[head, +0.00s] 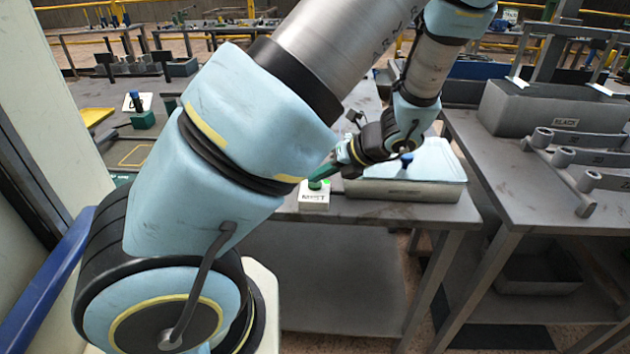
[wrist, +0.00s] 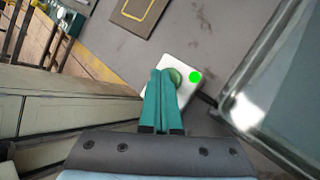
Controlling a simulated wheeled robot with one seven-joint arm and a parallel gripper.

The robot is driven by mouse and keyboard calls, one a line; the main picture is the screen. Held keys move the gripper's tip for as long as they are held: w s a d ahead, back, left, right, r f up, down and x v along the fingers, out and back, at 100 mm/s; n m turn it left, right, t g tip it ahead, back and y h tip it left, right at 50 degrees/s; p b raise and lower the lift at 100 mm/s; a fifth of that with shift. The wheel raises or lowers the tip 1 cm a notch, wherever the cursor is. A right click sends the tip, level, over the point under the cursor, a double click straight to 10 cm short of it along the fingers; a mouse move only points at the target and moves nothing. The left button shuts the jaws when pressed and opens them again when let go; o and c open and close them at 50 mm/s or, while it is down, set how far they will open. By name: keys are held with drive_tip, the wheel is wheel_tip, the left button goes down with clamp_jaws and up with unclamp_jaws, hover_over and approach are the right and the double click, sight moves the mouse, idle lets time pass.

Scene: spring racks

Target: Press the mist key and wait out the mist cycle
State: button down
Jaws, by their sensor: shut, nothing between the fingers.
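The mist key is a dark green round button (wrist: 175,76) on a small white box (head: 313,200) labelled MIST, at the front edge of the grey bench. A bright green round spot (wrist: 195,77) shows on the box beside the button in the wrist view. My gripper (head: 321,176) is at the key in the head view, its teal fingers pointing down toward it. In the wrist view the closed fingers (wrist: 160,73) lie together, empty, and partly cover the button. I cannot tell whether they touch it.
A grey tray with a pale lid (head: 432,165) and blue knob stands right of the key. A grey bin (head: 535,108) and metal bars (head: 570,158) are on the right bench. A green block (head: 143,120) with a dark knob stands at the left back.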

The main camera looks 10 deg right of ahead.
sight(318, 186)
drive_tip(key=shift+r+p, duration=1.05)
drive_tip(key=shift+p, duration=0.1)
drive_tip(key=shift+r, duration=0.1)
wheel_tip(318, 186, up, 5)
drive_tip(key=p, duration=0.5)
idle(0.4)
